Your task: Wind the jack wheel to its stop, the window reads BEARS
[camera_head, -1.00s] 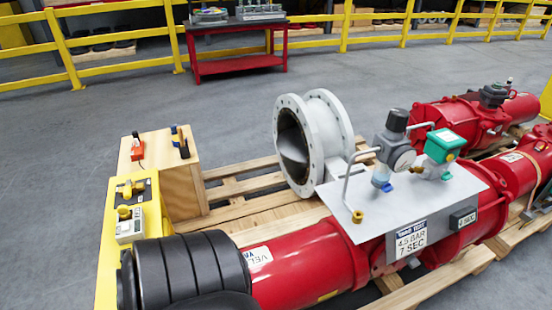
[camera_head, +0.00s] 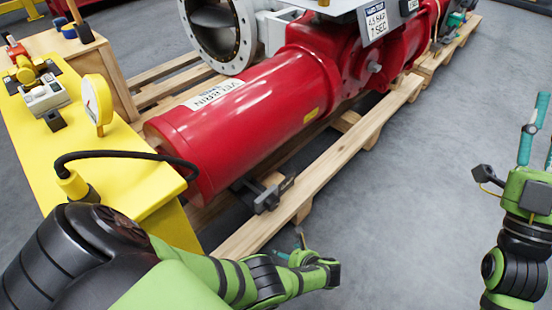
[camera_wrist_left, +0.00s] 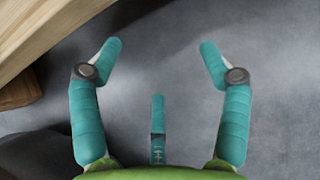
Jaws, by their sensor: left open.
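In the head view a dark metal bracket-like piece (camera_head: 266,194), possibly part of the jack, sits low beside the red cylinder (camera_head: 240,110). I cannot make out a jack wheel or a window with a reading. My left gripper (camera_wrist_left: 160,47) is open and empty in the left wrist view, fingers spread over grey floor. In the head view my left arm reaches along the bottom, its hand near the pallet's front edge and mostly hidden by the wrist. My right gripper (camera_head: 537,130) is at the right edge, fingers apart and partly cut off, over bare floor, away from the cylinder.
The wooden pallet (camera_head: 330,172) carries the red actuator and the grey flanged valve (camera_head: 222,35). A yellow bench (camera_head: 110,140) with a gauge (camera_head: 97,100) and a black hose (camera_head: 125,154) stands at left. Floor at right is clear. A wooden edge (camera_wrist_left: 45,30) lies upper left in the wrist view.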

